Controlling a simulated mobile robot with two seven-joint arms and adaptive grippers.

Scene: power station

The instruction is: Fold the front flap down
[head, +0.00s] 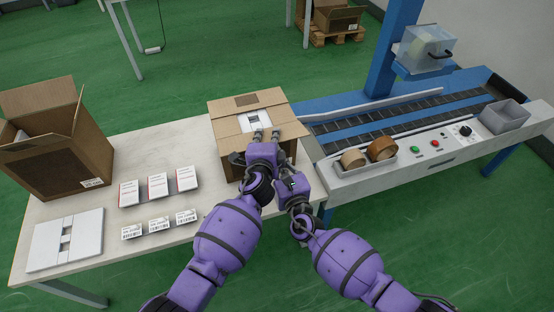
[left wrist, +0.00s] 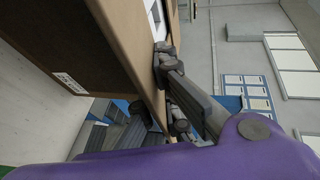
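The cardboard box (head: 228,126) stands on the table near its right end, with its top flaps lying roughly level. A white item (head: 256,121) shows through the gap between them. My left gripper (head: 267,134) is at the box's front top edge, its two fingertips apart over the top. In the left wrist view, its fingers (left wrist: 168,92) are close against the box's edge, beside the brown wall (left wrist: 75,45). The front flap is mostly hidden behind my grippers, so its angle is unclear. My right gripper (head: 291,185) is close in front of the box; its fingers are not clear.
An open carton (head: 60,150) stands at the table's left. Several small white boxes (head: 158,187), labels (head: 159,224) and a flat white item (head: 65,240) lie on the table. The conveyor machine (head: 400,120), with tape rolls (head: 381,148), adjoins the box's right side.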

